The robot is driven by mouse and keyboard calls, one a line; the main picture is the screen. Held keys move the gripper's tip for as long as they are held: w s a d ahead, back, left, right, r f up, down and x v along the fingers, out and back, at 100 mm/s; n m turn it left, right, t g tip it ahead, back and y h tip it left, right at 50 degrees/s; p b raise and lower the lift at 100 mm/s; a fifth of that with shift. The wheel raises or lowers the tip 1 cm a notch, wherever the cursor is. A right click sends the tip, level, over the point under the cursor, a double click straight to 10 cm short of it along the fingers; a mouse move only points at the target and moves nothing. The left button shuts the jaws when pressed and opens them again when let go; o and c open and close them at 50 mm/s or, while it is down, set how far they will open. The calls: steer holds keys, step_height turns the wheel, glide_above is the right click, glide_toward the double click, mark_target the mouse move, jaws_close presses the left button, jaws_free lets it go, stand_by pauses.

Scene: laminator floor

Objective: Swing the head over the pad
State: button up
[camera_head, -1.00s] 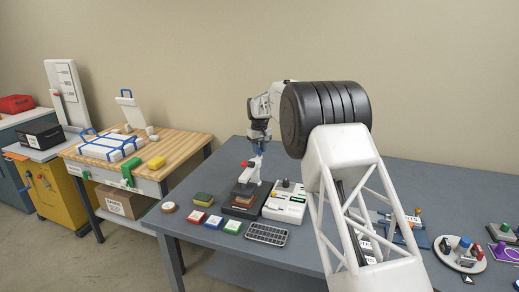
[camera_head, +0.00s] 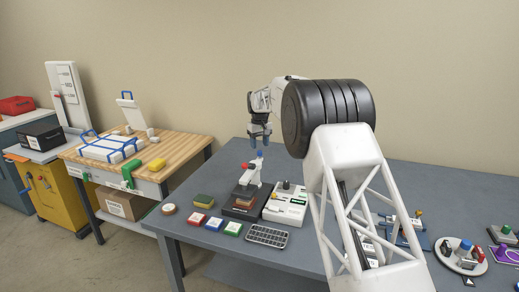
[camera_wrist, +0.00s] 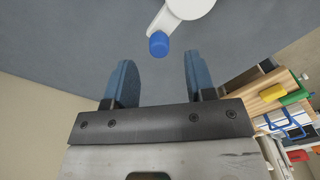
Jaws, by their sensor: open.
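The white swing head (camera_head: 250,174) stands at the stamp unit on the blue-grey table, with a red knob (camera_head: 244,165) and a blue knob (camera_head: 259,154). The brown pad (camera_head: 244,191) lies on a dark base beneath it; the white part appears above the pad, but exact alignment is unclear. My gripper (camera_head: 260,137) is open and empty, just above the blue knob. In the wrist view, the blue knob (camera_wrist: 158,43) and part of the white head (camera_wrist: 187,8) show beyond my open fingers (camera_wrist: 159,78), apart from them.
A white device (camera_head: 285,205) stands right of the pad. A wooden bench (camera_head: 185,145) stands left. Wall space behind the unit is free.

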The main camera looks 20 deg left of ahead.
steer(key=shift+r, duration=2.2)
steer(key=shift+s+d+r, duration=0.1)
steer(key=shift+d+r, duration=0.1)
steer(key=shift+d, duration=0.05)
steer(key=s+d+r+m, duration=0.1)
steer(key=s+d+r, duration=0.45)
steer(key=d, duration=0.45)
steer(key=s+d+r+m, duration=0.2)
steer(key=s+d+r, duration=0.35)
steer(key=d, duration=0.55)
steer(key=s+d+r+m+t, duration=0.15)
steer(key=s+d+r, duration=0.25)
steer(key=s+d, duration=1.1)
steer(key=s+d+f+m, duration=0.1)
steer(key=s+d, duration=0.5)
steer(key=s, duration=0.4)
steer(key=s+d+f+m, duration=0.1)
steer(key=s+d+m, duration=0.1)
steer(key=s+d, duration=0.6)
steer(key=s+d+f, duration=0.1)
steer(key=s+f, duration=0.2)
steer(key=s, duration=0.4)
steer(key=s+d+f+m, duration=0.1)
steer(key=s+f, duration=0.3)
steer(key=s, duration=0.4)
steer(key=s+d+f+m+t, duration=0.1)
steer(key=s+d+f, duration=0.1)
steer(key=s, duration=0.5)
steer(key=shift+s+f, duration=0.2)
steer(key=shift+f, duration=0.45)
